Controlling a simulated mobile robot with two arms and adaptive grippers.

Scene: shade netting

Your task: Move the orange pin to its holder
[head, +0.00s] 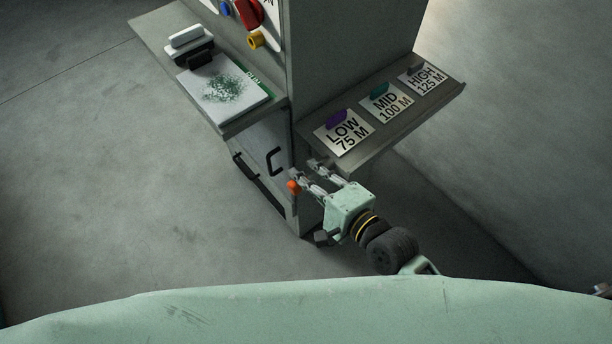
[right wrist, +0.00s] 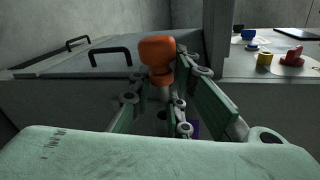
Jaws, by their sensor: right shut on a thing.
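The orange pin (head: 293,187) shows as a small orange knob at the fingertips of my right gripper (head: 303,169) in the head view. In the right wrist view its rounded head and narrower neck (right wrist: 157,50) stand up at the fingers of the same gripper (right wrist: 170,85). My right gripper is shut on the pin, beside the cabinet. The lower part of the pin is hidden by the fingers. I cannot make out a holder for the pin. My left gripper is not in view.
The cabinet (head: 267,158) has black handles. A right shelf (head: 350,150) carries LOW, MID and HIGH cards with coloured pieces. A left shelf (head: 237,124) holds a printed pad (head: 222,90) and a stamp-like block (head: 188,40). Red, blue and yellow parts sit on a panel above. Floor at left is clear.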

